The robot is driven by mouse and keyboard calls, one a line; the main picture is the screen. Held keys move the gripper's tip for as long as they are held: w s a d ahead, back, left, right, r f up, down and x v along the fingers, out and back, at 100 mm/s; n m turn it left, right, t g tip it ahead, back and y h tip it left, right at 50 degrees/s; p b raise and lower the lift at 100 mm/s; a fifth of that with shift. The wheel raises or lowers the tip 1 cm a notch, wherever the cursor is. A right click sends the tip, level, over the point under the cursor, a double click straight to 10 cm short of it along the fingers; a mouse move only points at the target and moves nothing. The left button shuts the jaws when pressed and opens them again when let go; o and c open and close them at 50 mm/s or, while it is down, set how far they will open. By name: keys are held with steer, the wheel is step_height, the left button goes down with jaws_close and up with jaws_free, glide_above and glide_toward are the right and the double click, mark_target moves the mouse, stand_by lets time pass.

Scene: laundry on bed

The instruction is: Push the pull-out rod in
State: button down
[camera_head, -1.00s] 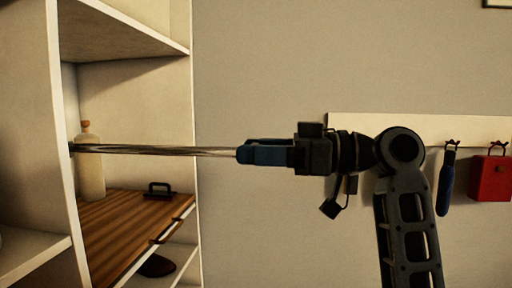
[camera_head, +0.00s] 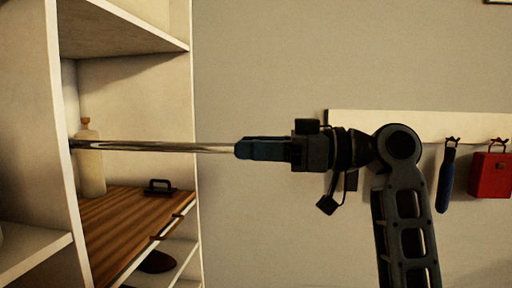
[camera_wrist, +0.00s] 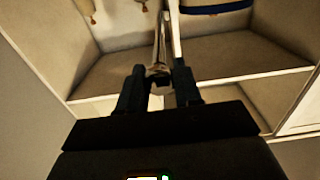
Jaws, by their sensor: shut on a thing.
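The pull-out rod (camera_head: 150,146) is a shiny metal bar. In the head view it runs level from the inner left side of the white shelf unit out past the shelf's right edge to my gripper. My gripper (camera_head: 243,149) is shut on the rod's outer end, to the right of the shelf unit. In the wrist view the rod (camera_wrist: 163,45) runs away from between the two dark fingers of my gripper (camera_wrist: 158,80) into the cabinet. The rod's far mount is hard to make out.
The white shelf unit (camera_head: 62,120) stands at left. A pale bottle (camera_head: 91,170) stands behind the rod. A wooden board (camera_head: 125,220) with a black handle (camera_head: 160,187) lies below. A wall rail (camera_head: 420,128) at right holds a blue-handled item (camera_head: 446,180) and a red bag (camera_head: 490,175).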

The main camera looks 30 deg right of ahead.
mark_target(151, 145)
steer(key=b+x, duration=0.2)
steer(key=x, duration=2.4)
steer(key=c, duration=0.8)
jaws_free()
steer(key=shift+c, duration=0.2)
steer(key=shift+d, duration=0.1)
steer(key=b+v, duration=0.1)
steer(key=v, duration=0.6)
steer(key=shift+s+d+f, duration=0.1)
steer(key=shift+s+d, duration=0.15)
steer(key=shift+c, duration=0.4)
